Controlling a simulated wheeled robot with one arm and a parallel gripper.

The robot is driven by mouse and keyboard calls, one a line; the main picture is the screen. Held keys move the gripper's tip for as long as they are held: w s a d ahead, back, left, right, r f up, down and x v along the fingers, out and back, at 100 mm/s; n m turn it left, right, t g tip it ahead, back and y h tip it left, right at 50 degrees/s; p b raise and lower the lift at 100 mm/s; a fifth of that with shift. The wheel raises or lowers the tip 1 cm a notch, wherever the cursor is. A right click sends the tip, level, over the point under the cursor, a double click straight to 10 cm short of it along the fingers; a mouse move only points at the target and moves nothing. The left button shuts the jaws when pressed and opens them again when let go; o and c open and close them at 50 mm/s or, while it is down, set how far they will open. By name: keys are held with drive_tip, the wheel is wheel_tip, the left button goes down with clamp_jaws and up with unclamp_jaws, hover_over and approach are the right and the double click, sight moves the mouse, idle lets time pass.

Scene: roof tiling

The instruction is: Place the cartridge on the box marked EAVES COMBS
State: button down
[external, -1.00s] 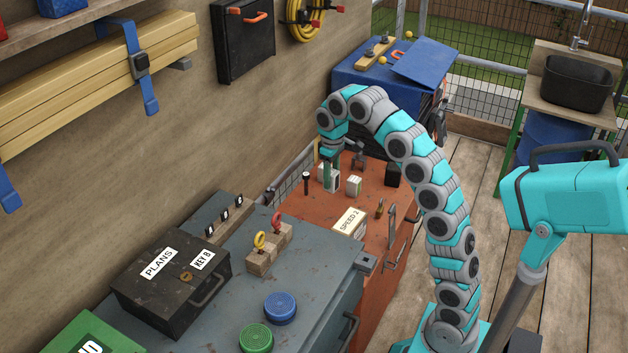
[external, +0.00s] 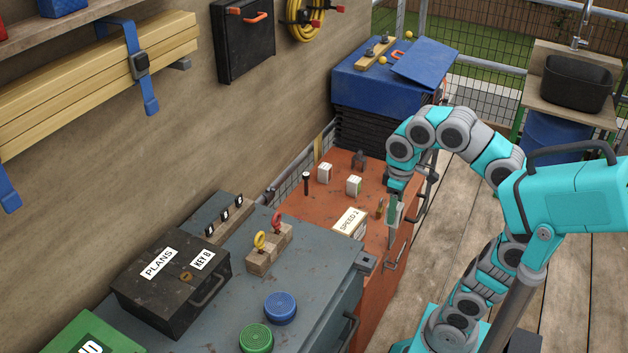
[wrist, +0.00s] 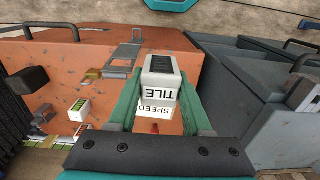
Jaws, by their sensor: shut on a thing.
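My gripper (external: 392,208) is shut on a pale cartridge (external: 398,214), held near the right edge of the orange cabinet top. In the wrist view the cartridge (wrist: 161,80) sits between the green fingers of my gripper (wrist: 160,108). It has a white label reading TILE, upside down there, and a dark grey end. I cannot read EAVES COMBS on any box in these views. A box labelled SPEED 2 (external: 348,223) stands on the orange cabinet, left of my gripper; it shows partly beyond the cartridge in the wrist view (wrist: 155,113).
Two small white blocks (external: 325,173) (external: 354,186) and a dark upright post (external: 306,182) stand on the orange cabinet (external: 285,207). A grey bench (external: 318,300) with a black PLANS box (external: 170,283) adjoins it. A blue-covered stack (external: 360,88) stands behind.

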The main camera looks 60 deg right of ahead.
drive_tip(key=s, duration=0.3)
drive_tip(key=p, duration=0.2)
hover_over(350, 221)
wheel_tip(350, 221, down, 2)
drive_tip(key=shift+w, duration=0.1)
drive_tip(key=shift+f, duration=1.75)
drive_tip(key=shift+f, duration=0.1)
drive_tip(key=shift+c, duration=1.7)
unclamp_jaws()
wheel_tip(350, 221, up, 8)
drive_tip(key=shift+f, duration=0.15)
